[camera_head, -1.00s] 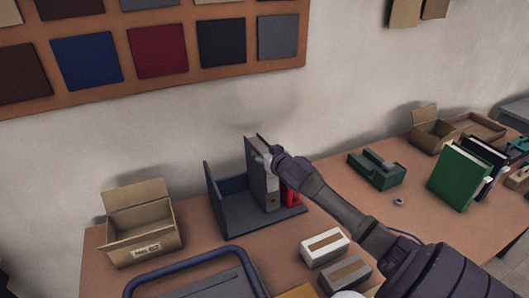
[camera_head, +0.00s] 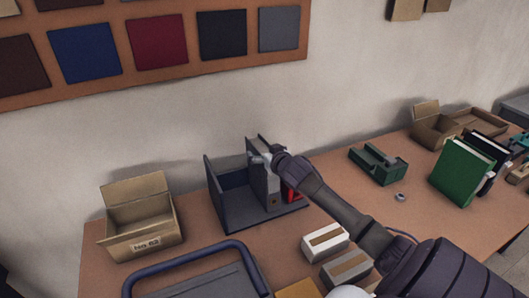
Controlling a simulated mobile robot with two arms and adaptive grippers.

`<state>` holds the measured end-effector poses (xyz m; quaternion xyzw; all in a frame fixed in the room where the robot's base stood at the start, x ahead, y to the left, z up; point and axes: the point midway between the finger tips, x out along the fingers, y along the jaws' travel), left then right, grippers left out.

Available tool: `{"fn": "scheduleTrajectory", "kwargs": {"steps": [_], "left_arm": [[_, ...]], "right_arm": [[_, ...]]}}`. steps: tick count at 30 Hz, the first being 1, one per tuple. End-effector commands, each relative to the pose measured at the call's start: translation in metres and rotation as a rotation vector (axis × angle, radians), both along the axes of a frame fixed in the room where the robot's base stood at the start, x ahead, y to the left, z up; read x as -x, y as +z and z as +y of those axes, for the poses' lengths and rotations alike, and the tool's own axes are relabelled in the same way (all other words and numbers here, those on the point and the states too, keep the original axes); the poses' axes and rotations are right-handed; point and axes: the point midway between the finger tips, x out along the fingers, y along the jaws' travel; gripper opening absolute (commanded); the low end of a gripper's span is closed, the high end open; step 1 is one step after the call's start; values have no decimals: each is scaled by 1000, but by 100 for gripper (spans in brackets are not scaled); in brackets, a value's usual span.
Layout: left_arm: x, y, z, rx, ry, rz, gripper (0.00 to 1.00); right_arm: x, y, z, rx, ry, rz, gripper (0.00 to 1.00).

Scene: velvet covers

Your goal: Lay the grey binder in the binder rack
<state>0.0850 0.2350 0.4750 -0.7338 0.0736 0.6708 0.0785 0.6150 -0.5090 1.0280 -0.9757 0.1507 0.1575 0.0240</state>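The grey binder (camera_head: 266,188) stands upright in the dark grey binder rack (camera_head: 235,207), which sits on the table near the wall. My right gripper (camera_head: 262,158) is at the upper part of the binder. A light finger sticks out to the left and the fingers look spread; the far finger is hidden. The arm hides part of the rack's right side. My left gripper is not in view.
An open cardboard box (camera_head: 145,240) stands left of the rack. A blue-framed item (camera_head: 195,265) is in front. Two small boxes (camera_head: 325,243) (camera_head: 346,268) lie at front right.

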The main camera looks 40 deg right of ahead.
Motion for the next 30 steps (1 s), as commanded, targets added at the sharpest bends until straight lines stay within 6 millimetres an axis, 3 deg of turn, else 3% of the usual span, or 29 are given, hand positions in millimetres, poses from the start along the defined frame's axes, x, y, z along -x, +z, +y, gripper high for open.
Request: {"fn": "scheduleTrajectory", "kwargs": {"steps": [8, 21, 30], "left_arm": [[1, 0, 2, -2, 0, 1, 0], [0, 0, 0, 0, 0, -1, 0], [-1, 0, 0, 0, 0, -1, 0]], "right_arm": [[7, -1, 3, -2, 1, 5, 91], [84, 27, 27, -1, 2, 3, 91], [108, 37, 35, -1, 1, 2, 91]]}}
